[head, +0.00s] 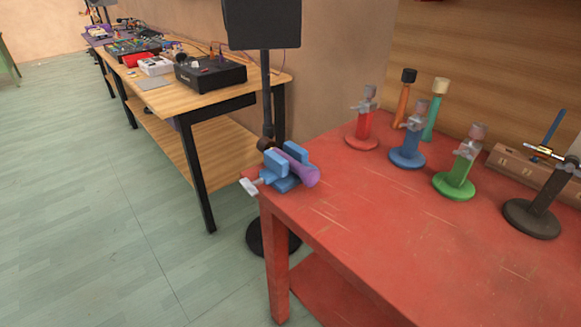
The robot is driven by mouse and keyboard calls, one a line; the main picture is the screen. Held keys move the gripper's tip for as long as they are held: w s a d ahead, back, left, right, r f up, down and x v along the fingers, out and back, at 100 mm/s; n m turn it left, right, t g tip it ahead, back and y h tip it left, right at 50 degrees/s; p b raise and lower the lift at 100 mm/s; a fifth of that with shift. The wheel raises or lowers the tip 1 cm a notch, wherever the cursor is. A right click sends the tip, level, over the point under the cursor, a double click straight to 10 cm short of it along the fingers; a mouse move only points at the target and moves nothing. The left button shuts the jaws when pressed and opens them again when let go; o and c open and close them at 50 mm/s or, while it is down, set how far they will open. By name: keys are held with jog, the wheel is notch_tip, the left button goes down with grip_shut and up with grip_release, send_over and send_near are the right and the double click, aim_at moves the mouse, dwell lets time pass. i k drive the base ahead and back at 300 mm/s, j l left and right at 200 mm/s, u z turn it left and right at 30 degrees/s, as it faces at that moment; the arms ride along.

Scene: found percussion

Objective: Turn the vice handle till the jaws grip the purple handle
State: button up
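A small blue vice (277,166) is fixed at the near left corner of the red table (400,235). Its two upright blue jaws stand on either side of a purple handle (306,175), whose wide end points to the right. The purple handle lies between the jaws; I cannot tell whether both jaws touch it. The vice handle (250,184), whitish with some red, sticks out to the left past the table edge. My gripper is not in view.
Red, blue and green stands hold greyish pieces at the back of the red table. A dark stand (533,212) and wooden block (508,164) are at the right. A black stand pole (266,95) rises just behind the vice. The floor on the left is clear.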

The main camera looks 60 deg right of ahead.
aim_at(249, 186)
jog(key=k+j, duration=0.2)
jog(key=k, duration=0.2)
jog(key=k+j+u, duration=0.1)
jog(key=k, duration=0.35)
jog(key=j, duration=0.1)
